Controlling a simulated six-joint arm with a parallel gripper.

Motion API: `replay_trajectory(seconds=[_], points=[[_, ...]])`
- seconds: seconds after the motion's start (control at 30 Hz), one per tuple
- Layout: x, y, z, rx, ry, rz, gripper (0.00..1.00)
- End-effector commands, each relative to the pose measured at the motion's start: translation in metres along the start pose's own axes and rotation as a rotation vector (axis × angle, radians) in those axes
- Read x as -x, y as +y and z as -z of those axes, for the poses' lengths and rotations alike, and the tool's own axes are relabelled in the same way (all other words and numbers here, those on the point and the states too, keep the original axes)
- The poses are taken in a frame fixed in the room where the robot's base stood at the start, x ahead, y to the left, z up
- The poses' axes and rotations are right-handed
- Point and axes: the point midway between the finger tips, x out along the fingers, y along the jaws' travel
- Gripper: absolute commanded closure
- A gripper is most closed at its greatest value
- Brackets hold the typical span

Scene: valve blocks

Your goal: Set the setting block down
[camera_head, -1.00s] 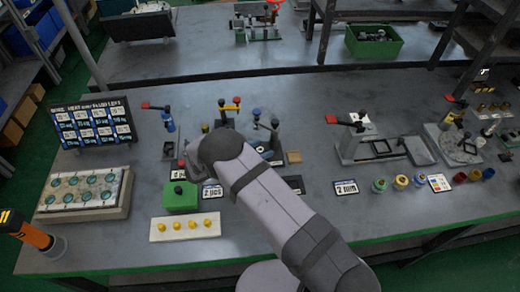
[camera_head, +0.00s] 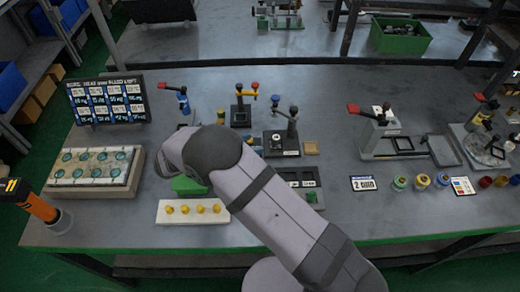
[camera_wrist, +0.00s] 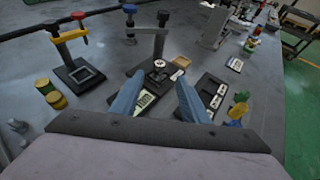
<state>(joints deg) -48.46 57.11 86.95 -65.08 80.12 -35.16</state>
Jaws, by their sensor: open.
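My gripper (camera_wrist: 160,86) is open, its two blue fingers apart with nothing visibly held between them. Behind and below the fingers is a black press stand (camera_wrist: 160,66) with a blue-topped lever and round seat. A small light label (camera_wrist: 147,98) lies partly behind the left finger. A dark tray with pale pieces (camera_wrist: 212,90) lies right of the right finger. I cannot tell which piece is the setting block. In the head view my arm hides the gripper.
In the head view, a white strip with yellow knobs (camera_head: 193,220), a green block (camera_head: 187,185) and a panel with round teal pads (camera_head: 96,170) lie near my arm.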

Motion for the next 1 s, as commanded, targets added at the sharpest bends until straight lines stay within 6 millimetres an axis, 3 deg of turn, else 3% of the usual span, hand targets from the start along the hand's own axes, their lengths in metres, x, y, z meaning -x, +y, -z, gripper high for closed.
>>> replay_trajectory(seconds=[0.23,0.37,0.5,0.63,0.8,1.0], points=[[-0.009,-0.011,-0.006,-0.042,0.039,0.042,0.59],[-0.026,-0.041,-0.019,-0.150,0.130,0.145,0.59],[-0.045,-0.095,-0.034,-0.365,0.279,0.330,0.59],[-0.050,-0.154,-0.041,-0.642,0.423,0.538,0.59],[-0.036,-0.217,-0.042,-1.054,0.564,0.809,0.59],[-0.013,-0.258,-0.038,-1.507,0.646,1.065,0.59]])
